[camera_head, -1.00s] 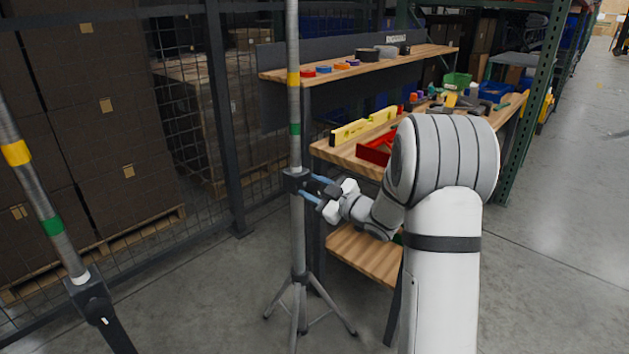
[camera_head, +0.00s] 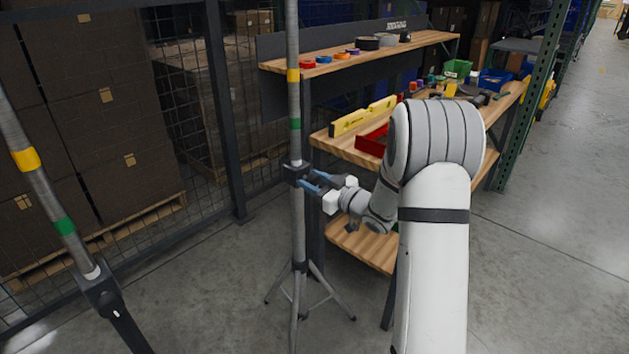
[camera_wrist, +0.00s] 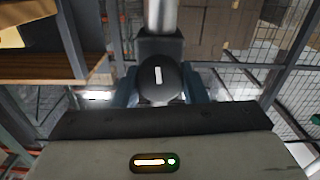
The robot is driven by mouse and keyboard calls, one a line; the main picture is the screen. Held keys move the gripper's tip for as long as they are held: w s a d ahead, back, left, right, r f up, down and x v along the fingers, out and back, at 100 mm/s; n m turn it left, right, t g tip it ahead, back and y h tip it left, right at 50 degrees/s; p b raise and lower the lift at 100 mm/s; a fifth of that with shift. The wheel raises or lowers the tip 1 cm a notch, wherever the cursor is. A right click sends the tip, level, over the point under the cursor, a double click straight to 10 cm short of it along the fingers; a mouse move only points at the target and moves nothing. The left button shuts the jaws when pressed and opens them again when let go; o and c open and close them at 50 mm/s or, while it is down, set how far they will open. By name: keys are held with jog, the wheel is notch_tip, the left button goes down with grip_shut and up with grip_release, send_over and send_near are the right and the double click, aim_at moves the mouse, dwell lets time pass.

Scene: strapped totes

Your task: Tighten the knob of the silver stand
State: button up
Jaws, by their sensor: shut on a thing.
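The silver stand (camera_head: 298,225) stands upright on its tripod legs left of the workbench, with a yellow and a green band on its pole. Its black clamp collar (camera_head: 296,173) sits partway up the pole. In the wrist view its round black knob (camera_wrist: 158,80) faces the camera, with a white mark close to upright. My gripper (camera_head: 312,182) reaches the collar from the right. In the wrist view its blue fingers (camera_wrist: 159,88) are shut on the knob, one on each side. In the head view the fingers largely hide the knob.
A second stand with a black lower part (camera_head: 103,290) leans across the left foreground. The wooden workbench (camera_head: 335,146) holds a yellow level (camera_head: 362,117), a red tray (camera_head: 371,143) and tools. A wire fence (camera_head: 185,120) stands behind. Floor at right is clear.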

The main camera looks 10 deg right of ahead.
jog(key=shift+f, duration=0.1)
jog(key=o, duration=1)
jog(key=shift+s+d, duration=0.1)
jog(key=v, duration=0.7)
jog(key=shift+s+d+p, duration=0.15)
jog(key=shift+s+p, duration=0.1)
jog(key=shift+p, duration=0.05)
